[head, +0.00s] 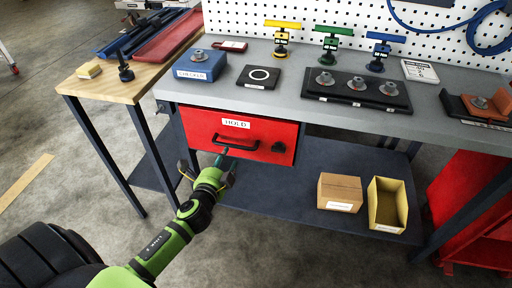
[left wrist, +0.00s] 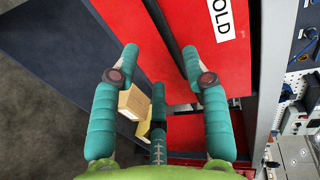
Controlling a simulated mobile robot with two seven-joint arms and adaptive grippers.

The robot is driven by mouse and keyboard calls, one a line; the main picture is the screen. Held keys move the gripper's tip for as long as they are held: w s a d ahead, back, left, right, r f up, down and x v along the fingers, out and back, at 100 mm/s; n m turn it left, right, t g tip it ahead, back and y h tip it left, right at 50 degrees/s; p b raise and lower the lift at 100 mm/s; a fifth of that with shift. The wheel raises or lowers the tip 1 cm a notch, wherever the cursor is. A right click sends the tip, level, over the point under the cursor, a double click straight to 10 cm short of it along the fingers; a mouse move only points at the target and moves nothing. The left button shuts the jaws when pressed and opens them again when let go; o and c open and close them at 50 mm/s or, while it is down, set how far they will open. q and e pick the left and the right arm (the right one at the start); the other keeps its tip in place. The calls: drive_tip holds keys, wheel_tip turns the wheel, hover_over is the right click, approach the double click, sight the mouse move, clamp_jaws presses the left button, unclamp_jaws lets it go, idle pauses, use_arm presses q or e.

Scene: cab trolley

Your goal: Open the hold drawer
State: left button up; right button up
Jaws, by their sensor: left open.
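The hold drawer (head: 200,122) is a red drawer with a white HOLD label (head: 236,123) under the bench top, and it looks closed. Its dark bar handle (head: 240,146) runs across the front, with a black knob to its right. My left gripper (head: 222,157) is at the handle's left part, partly hiding it. In the left wrist view, its teal fingers (left wrist: 158,75) are spread open in front of the red drawer front (left wrist: 225,60). The dark handle bar (left wrist: 164,28) passes between the two upper fingers; contact cannot be told. My right gripper is not in view.
A grey bench top (head: 230,92) above the drawer carries a blue box (head: 200,66), a black tray (head: 355,92) and several coloured stands. A lower shelf (head: 285,190) holds a cardboard box (head: 340,190) and a yellow bin (head: 386,203). A wooden side table (head: 125,88) stands left. Floor in front is clear.

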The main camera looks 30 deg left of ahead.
use_arm(q)
drive_tip(key=shift+r+x, duration=0.15)
drive_tip(key=shift+x, duration=1.6)
drive_tip(key=shift+r+x, duration=0.2)
drive_tip(key=shift+x, duration=1.6)
drive_tip(key=shift+d, duration=0.1)
clamp_jaws()
